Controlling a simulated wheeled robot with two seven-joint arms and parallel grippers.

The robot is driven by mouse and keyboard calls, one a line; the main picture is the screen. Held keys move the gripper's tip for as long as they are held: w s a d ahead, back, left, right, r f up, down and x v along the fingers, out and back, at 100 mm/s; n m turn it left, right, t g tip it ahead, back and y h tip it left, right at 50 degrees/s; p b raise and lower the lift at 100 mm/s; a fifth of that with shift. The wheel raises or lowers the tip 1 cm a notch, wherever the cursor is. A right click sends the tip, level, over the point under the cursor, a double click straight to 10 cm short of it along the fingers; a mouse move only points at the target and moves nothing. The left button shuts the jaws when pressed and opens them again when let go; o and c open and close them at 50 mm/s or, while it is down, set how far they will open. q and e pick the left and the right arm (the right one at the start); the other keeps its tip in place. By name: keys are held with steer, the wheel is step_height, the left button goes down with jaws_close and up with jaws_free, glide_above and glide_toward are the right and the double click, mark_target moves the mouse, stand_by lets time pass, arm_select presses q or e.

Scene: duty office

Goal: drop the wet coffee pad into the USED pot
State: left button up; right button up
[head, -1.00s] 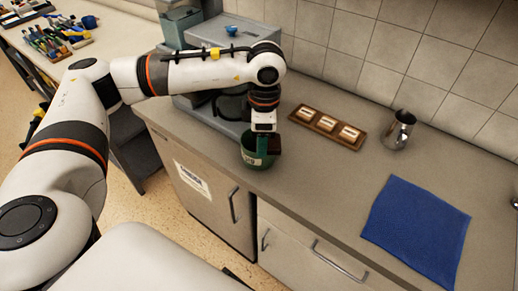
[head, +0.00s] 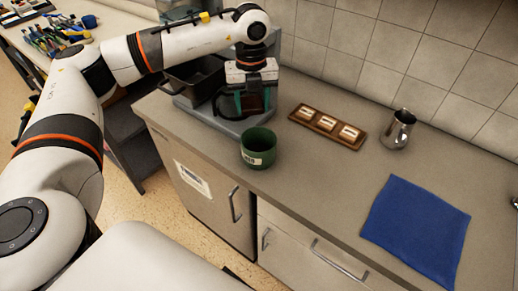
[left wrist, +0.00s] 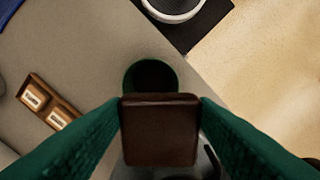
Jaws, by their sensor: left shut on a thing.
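The green USED pot (head: 258,149), with a pale label on its side, stands upright on the counter near its front edge. Its dark inside shows in the left wrist view (left wrist: 152,72), partly hidden by the pad. My left gripper (head: 253,103) has green fingers and is shut on a dark brown, squarish coffee pad (left wrist: 160,130). In the head view the gripper and pad are behind the pot, in front of the coffee machine, apart from the pot. My right gripper is in neither view.
A wooden tray with several pale pads (head: 328,127) lies right of the pot. A steel jug (head: 398,129) and a blue cloth (head: 416,232) are farther right. The grey machine (head: 205,110) stands close behind the pot. The counter between pot and cloth is clear.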

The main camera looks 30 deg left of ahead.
arm_select(q)
step_height(320, 180, down, 6)
steer(key=b, duration=0.3)
steer(key=shift+r, duration=0.1)
steer(key=o, duration=1)
steer(key=shift+o, duration=0.2)
steer(key=shift+r, duration=0.1)
step_height(320, 180, up, 12)
steer(key=shift+f+b, duration=0.1)
steer(key=shift+b, duration=1.05)
